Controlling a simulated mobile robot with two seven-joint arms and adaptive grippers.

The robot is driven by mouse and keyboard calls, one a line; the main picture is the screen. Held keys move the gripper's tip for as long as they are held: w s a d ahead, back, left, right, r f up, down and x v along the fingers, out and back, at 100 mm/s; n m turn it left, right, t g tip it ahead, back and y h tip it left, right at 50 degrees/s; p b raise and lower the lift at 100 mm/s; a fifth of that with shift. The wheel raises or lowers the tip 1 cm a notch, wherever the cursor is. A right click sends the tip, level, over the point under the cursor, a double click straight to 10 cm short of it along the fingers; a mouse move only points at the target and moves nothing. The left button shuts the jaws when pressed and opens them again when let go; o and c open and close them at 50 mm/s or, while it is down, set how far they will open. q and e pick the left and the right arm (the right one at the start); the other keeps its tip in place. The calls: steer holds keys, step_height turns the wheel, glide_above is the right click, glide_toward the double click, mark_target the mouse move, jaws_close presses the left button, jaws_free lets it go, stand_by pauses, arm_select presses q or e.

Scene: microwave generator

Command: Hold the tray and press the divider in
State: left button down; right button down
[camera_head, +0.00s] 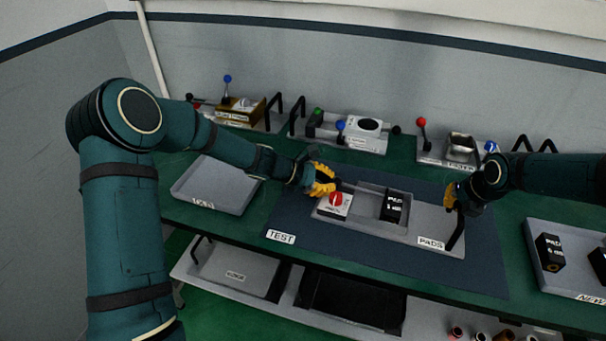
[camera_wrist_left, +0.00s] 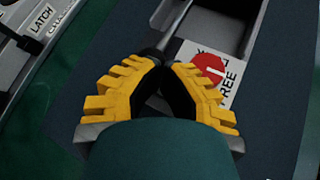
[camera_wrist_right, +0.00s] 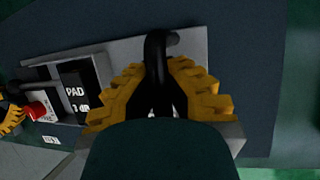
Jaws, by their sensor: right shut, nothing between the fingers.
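The long grey tray (camera_head: 421,228), labelled PADS, lies on the dark mat at mid bench. Near its left end is a white block with a red round knob (camera_head: 336,199); the knob also shows in the left wrist view (camera_wrist_left: 208,70), beside the word FREE. A black PAD block (camera_head: 393,205) stands in the tray. My right gripper (camera_head: 452,196) is shut and empty at the black handle (camera_wrist_right: 156,50) on the tray's right end. I cannot make out a separate divider.
An empty grey tray (camera_head: 214,187) lies at left. Another tray (camera_head: 540,227) with black blocks is at right. Devices with coloured-ball levers (camera_head: 352,128) line the back. A TEST label (camera_head: 281,237) marks the mat's front left. A lower shelf holds more trays.

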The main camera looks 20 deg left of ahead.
arm_select(q)
steer(key=shift+s+d, duration=0.1)
steer(key=shift+d, duration=0.1)
steer(key=shift+a+r, duration=1.35)
steer(key=shift+r, duration=0.15)
steer(key=v, duration=1.2)
steer(key=shift+w, duration=0.2)
steer(key=c, duration=1.7)
jaws_free()
steer(key=shift+w+f, duration=0.1)
jaws_close()
steer(key=shift+w+a+f+x, duration=0.1)
steer(key=shift+a+f+x, duration=0.25)
steer(key=shift+x, duration=1.95)
steer(key=shift+w+a+f+x, duration=0.1)
steer(key=shift+a+f+x, duration=0.15)
steer(key=shift+x, duration=2)
steer(key=shift+w+a+f+x, duration=0.1)
steer(key=shift+a+f+x, duration=0.25)
steer(key=shift+x, duration=1.95)
steer(key=shift+d, duration=0.1)
